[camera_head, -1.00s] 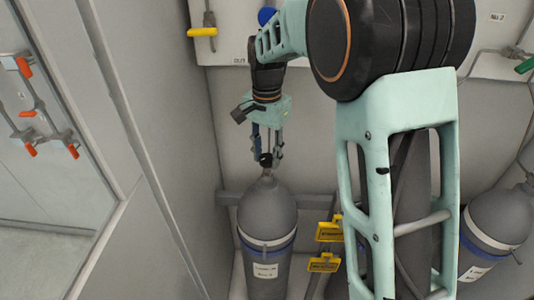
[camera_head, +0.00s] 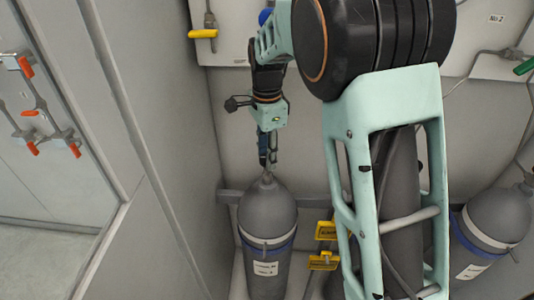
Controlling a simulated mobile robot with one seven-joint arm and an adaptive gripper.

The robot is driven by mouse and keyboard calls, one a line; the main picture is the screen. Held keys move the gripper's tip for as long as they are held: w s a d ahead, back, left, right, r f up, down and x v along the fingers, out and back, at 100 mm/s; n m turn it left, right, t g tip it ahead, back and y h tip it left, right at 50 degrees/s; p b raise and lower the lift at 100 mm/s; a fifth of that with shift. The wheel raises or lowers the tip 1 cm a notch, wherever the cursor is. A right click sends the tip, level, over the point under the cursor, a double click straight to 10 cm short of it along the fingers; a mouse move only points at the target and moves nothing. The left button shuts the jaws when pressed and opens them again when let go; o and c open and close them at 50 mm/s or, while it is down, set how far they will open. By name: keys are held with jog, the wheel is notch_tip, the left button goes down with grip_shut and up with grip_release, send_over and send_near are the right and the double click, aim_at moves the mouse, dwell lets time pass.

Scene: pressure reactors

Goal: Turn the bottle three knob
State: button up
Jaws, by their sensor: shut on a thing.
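A grey gas bottle (camera_head: 268,215) with a white and blue band stands upright in the middle of the view. My gripper (camera_head: 267,163) points down over its top and is shut on the bottle's knob, which is mostly hidden between the fingers. The gripper is seen nearly edge-on, so its fingers overlap. A second grey bottle (camera_head: 497,218) stands at the right edge. Another grey bottle (camera_head: 403,185) stands behind my arm and is largely hidden. I cannot tell the bottle numbers from the labels.
Yellow tags (camera_head: 324,261) hang right of the middle bottle. A yellow-handled valve (camera_head: 203,34) is on the back wall above. A grey partition (camera_head: 150,160) stands close on the left. Orange-handled valves (camera_head: 33,148) lie beyond it.

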dwell(0.4)
jog(key=o, duration=1.2)
jog(key=shift+c, duration=0.2)
notch_tip(320, 180, up, 12)
